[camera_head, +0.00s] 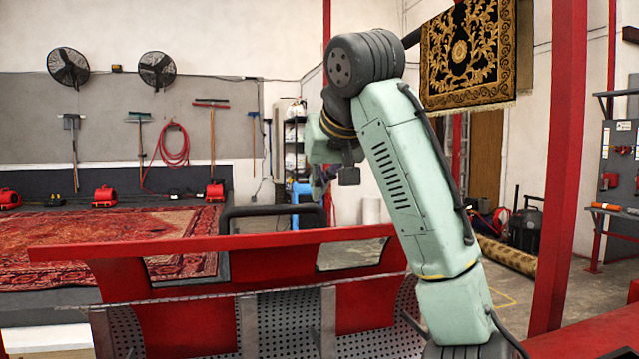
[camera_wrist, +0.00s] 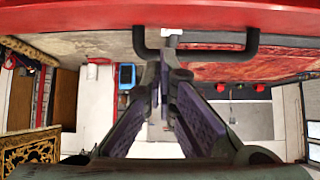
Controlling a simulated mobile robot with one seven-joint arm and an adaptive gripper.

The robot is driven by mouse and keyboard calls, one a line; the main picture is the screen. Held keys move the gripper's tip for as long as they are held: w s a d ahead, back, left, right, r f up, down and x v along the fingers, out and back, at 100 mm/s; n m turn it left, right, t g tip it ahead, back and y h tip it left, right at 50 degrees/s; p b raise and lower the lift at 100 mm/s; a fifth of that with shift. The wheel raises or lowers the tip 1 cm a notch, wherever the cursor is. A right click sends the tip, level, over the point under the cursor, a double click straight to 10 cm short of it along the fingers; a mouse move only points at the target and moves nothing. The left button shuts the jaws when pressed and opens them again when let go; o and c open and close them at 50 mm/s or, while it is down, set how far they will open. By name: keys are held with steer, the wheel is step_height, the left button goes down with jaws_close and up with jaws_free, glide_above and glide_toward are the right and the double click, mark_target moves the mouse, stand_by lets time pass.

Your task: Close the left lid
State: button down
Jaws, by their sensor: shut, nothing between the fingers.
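The red lid (camera_head: 120,246) stands raised over a perforated metal drum (camera_head: 285,325), in the middle of the head view. A black bar handle (camera_head: 240,212) rises behind its upper edge. In the wrist view, the lid's red edge (camera_wrist: 80,14) runs across the top, with the black handle (camera_wrist: 215,55) just below it. My gripper (camera_wrist: 165,62) is shut and empty, its fingertips overlapping the handle's left part in that view. I cannot tell whether they touch it. In the head view, my gripper (camera_head: 348,175) is partly hidden by my wrist, above and right of the handle.
A red post (camera_head: 562,170) stands right of my arm. A black and gold rug (camera_head: 468,55) hangs behind it. A red surface (camera_head: 590,335) lies at the lower right. A large red rug (camera_head: 100,240) lies behind the lid on the left. Open floor (camera_head: 530,290) shows at right.

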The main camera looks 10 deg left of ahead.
mark_target(318, 239)
steer(key=p+x, duration=0.2)
steer(key=x, duration=0.5)
steer(key=shift+w+f, duration=0.15)
steer(key=shift+w, duration=0.05)
steer(key=s, duration=0.1)
steer(key=s+d, duration=0.1)
steer(key=s, duration=0.1)
steer(key=shift+d+f+p, duration=0.1)
steer(key=shift+f+p, duration=0.15)
steer(key=shift+p, duration=0.05)
steer(key=shift+s+f, duration=0.2)
steer(key=shift+s, duration=0.1)
steer(key=shift+d+f, duration=0.1)
